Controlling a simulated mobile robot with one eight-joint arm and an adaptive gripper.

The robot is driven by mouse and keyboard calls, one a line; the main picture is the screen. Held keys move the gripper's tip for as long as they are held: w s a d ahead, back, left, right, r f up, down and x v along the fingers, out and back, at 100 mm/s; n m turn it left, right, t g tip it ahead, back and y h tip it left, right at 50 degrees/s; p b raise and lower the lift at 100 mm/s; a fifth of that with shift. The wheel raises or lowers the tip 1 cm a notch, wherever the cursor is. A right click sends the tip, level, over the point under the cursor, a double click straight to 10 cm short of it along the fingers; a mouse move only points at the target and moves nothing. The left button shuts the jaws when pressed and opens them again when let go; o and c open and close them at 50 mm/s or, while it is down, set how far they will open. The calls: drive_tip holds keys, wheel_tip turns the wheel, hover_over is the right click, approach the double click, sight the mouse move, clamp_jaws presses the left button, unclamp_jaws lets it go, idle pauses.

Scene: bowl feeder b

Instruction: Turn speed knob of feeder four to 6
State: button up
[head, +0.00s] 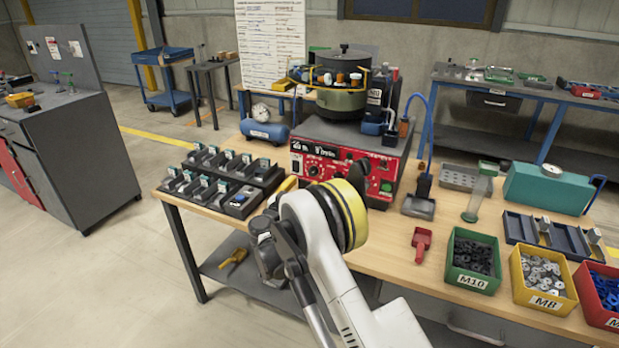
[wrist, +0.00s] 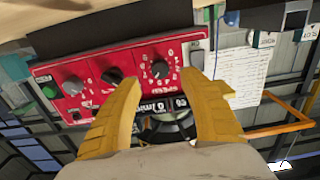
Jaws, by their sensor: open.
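The red control panel of the bowl feeder (head: 318,151) stands at the back of the wooden bench, and its black knobs face forward. In the wrist view the panel (wrist: 95,72) appears upside down. The knob marked SPEED (wrist: 160,69), with a white scale around it, shows between the yellow fingers of my gripper (wrist: 165,84). The fingers are apart, one on each side of the knob, and hold nothing. I cannot tell whether they touch the panel, or which number the knob points to. In the head view my arm hides part of the panel.
Another black knob (wrist: 112,75) is beside the speed knob. A tray of small dark blocks (head: 222,178) lies left of the feeder. A blue tank with a gauge (head: 265,131) is close by. A red scoop (head: 421,243) and green bin (head: 473,262) lie to the right.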

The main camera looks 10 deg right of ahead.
drive_tip(key=v, duration=0.5)
drive_tip(key=shift+s+a, duration=0.15)
drive_tip(key=shift+s, duration=0.05)
drive_tip(key=s+d+r+n+g+y, duration=0.2)
drive_tip(key=s+d+r+g, duration=0.1)
drive_tip(key=s+d+r, duration=0.5)
drive_tip(key=s+d+r+n+g+y, duration=0.1)
drive_tip(key=s+d+r+g+y, duration=0.15)
drive_tip(key=s+r, duration=0.5)
drive_tip(key=s+a+f+n+g+y, duration=0.1)
drive_tip(key=s+f+n+y, duration=0.1)
drive_tip(key=s, duration=1.2)
drive_tip(key=s+a+f+n+g+y, duration=0.1)
drive_tip(key=s+y, duration=0.3)
drive_tip(key=s, duration=1.1)
drive_tip(key=shift+a+f+n, duration=0.6)
drive_tip(key=shift+a+f, duration=0.1)
drive_tip(key=shift+f, duration=0.1)
